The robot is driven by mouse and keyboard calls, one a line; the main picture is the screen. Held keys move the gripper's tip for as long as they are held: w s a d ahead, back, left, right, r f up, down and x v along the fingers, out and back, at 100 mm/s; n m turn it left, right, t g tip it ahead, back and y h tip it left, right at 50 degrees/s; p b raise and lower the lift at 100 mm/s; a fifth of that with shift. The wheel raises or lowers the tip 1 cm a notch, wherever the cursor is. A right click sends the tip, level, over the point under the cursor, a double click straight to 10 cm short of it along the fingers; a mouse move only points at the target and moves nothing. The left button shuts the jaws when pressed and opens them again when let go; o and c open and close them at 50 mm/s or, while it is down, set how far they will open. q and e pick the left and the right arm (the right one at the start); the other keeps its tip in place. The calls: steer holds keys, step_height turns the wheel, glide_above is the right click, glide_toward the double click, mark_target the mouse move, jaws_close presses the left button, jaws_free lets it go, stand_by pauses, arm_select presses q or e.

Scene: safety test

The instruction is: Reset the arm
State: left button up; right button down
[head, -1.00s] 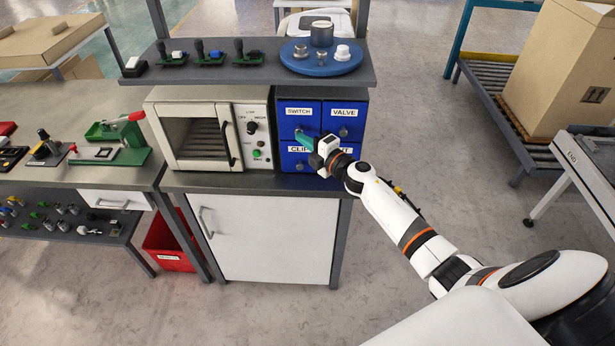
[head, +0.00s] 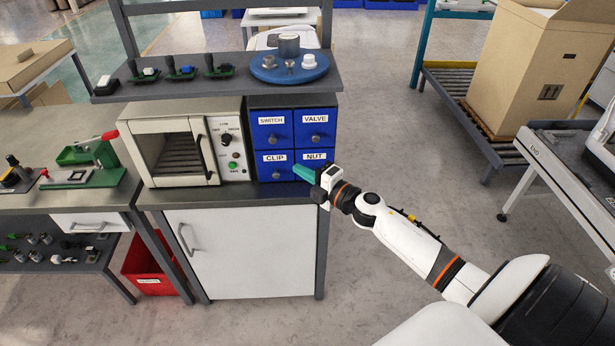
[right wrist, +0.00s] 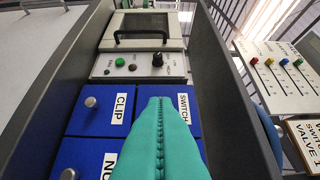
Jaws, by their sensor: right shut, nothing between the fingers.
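My right gripper (head: 306,174) has teal fingers and is shut with nothing between them. In the head view it is in front of the lower right of the blue drawer cabinet (head: 293,146), by the NUT drawer. The drawers are labelled SWITCH, VALVE, CLIP and NUT and all look closed. In the right wrist view the teal fingers (right wrist: 162,140) are pressed together, with the CLIP drawer (right wrist: 103,110) to their left and the SWITCH label to their right. My left gripper is not in view.
A white oven (head: 178,150) with a closed door stands left of the drawers. The shelf above holds a blue round tray (head: 262,73) and several small switches. A red bin (head: 135,262) is below. Open floor (head: 390,130) lies right of the bench, before a conveyor with a cardboard box (head: 530,60).

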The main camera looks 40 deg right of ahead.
steer(key=s+f+m+g+h, duration=0.2)
steer(key=s+f+m, duration=0.3)
steer(key=f, duration=0.7)
steer(key=s+d+f+m+g+h, duration=0.1)
steer(key=s+f+m+g, duration=0.2)
steer(key=s+f, duration=0.55)
steer(key=s+f+m+g+h, duration=0.2)
steer(key=s+f+m, duration=0.15)
steer(key=f, duration=1.05)
steer(key=s+a+f+m+g, duration=0.2)
steer(key=s+f, duration=0.4)
steer(key=s, duration=0.4)
steer(key=s+a+f+m+g, duration=0.2)
steer(key=s+a+f+g, duration=0.2)
steer(key=s, duration=0.7)
steer(key=s+a+f+m+g, duration=0.3)
steer(key=s+a+f, duration=0.4)
steer(key=s, duration=0.4)
steer(key=shift+f+y, duration=0.3)
steer(key=shift+f, duration=0.05)
